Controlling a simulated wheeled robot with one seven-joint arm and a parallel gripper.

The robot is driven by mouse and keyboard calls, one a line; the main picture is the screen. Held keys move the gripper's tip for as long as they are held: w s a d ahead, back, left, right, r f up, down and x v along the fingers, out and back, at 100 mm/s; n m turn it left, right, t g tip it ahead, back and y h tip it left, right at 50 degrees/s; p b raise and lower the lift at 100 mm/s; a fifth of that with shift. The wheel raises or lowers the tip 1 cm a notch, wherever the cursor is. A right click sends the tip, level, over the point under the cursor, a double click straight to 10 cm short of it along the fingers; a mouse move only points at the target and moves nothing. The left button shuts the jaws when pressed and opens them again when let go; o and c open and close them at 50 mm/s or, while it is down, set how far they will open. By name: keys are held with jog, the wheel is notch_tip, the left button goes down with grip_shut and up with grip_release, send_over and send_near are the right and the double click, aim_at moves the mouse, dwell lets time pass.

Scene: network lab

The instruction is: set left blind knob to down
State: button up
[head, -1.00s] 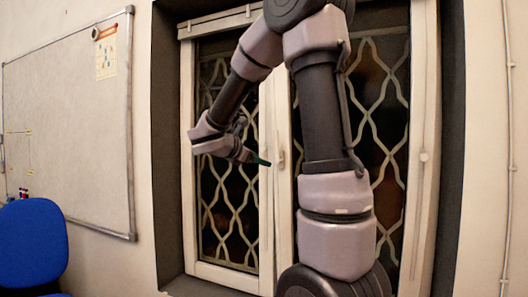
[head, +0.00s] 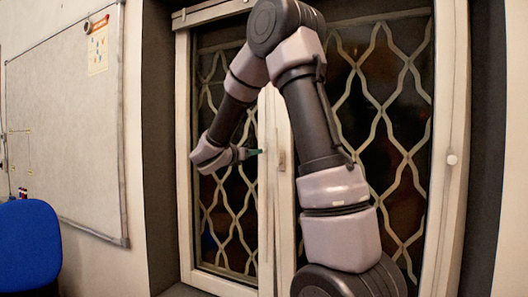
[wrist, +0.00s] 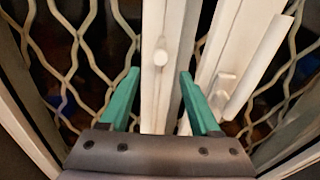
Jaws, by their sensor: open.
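A small white knob (wrist: 161,57) stands out from the white window post in the wrist view. It lies just beyond the fingertips and between their lines. My gripper (wrist: 160,75) is open, with one green finger on each side of the post and nothing between them. In the head view my gripper (head: 258,152) is side-on at the middle of the window, close to the post. I cannot make out the knob there, and cannot tell whether the fingers touch anything.
A window handle (wrist: 224,84) sits on the neighbouring post to the right. Patterned grilles (head: 375,110) fill both panes. Another round white knob (head: 451,160) is on the right frame. A whiteboard (head: 65,125) and a blue chair (head: 28,245) are at left.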

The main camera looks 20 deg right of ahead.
jog(key=x, duration=0.9)
jog(key=shift+w+d, duration=0.15)
jog(key=shift+c, duration=0.3)
grip_shut()
dwell(0.8)
